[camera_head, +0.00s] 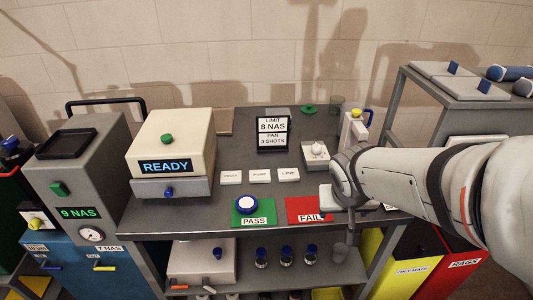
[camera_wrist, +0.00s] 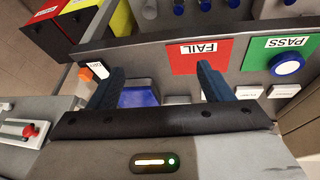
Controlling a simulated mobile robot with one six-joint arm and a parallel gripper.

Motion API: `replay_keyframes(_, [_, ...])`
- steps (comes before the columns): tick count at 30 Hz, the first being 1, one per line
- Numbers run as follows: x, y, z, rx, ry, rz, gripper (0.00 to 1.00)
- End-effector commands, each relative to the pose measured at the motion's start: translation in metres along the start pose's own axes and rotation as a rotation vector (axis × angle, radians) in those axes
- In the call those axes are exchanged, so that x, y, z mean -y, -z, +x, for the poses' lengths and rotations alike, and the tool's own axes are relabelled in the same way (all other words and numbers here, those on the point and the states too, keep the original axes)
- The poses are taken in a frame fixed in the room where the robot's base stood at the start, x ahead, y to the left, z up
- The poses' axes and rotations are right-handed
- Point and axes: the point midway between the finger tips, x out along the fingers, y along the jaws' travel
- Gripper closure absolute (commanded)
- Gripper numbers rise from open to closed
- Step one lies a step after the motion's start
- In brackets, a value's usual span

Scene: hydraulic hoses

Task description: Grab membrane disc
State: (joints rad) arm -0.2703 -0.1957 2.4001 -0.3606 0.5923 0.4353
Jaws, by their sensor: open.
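My gripper (camera_wrist: 158,78) is open and empty in the wrist view, its two dark blue fingers apart. Between them, beyond the left finger, lies a pale tray with a blue inside (camera_wrist: 138,94); I cannot tell what is in it. In the head view my gripper (camera_head: 343,190) is over the bench's right front, partly hiding a white box there. No membrane disc can be identified for certain. A round white-topped, blue-rimmed item (camera_head: 247,204) sits on the green PASS mat (camera_head: 264,218); it also shows in the wrist view (camera_wrist: 287,65).
The red FAIL mat (camera_head: 303,206) lies right of the PASS mat. Behind are white labelled blocks (camera_head: 260,175), a sign (camera_head: 272,133) and the READY machine (camera_head: 170,150). A white fitting (camera_head: 317,153) stands near my arm. Blue-capped bottles (camera_head: 285,256) stand on the lower shelf.

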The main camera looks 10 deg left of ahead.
Motion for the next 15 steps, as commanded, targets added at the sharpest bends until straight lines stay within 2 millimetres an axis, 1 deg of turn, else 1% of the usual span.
replay_keyframes(1, [0.027,0.019,0.005,-0.032,0.015,-0.049,0.23])
replay_keyframes(2, [0.043,0.029,0.009,-0.055,0.027,-0.068,0.20])
replay_keyframes(3, [0.065,0.040,0.014,-0.088,0.049,-0.096,0.18])
replay_keyframes(5, [0.099,0.051,0.022,-0.125,0.090,-0.133,0.18])
replay_keyframes(6, [0.121,0.056,0.026,-0.144,0.118,-0.157,0.18])
replay_keyframes(9, [0.170,0.060,0.034,-0.175,0.191,-0.204,0.18])
replay_keyframes(12, [0.204,0.057,0.038,-0.186,0.246,-0.235,0.18])
replay_keyframes(15, [0.222,0.055,0.043,-0.190,0.276,-0.251,0.18])
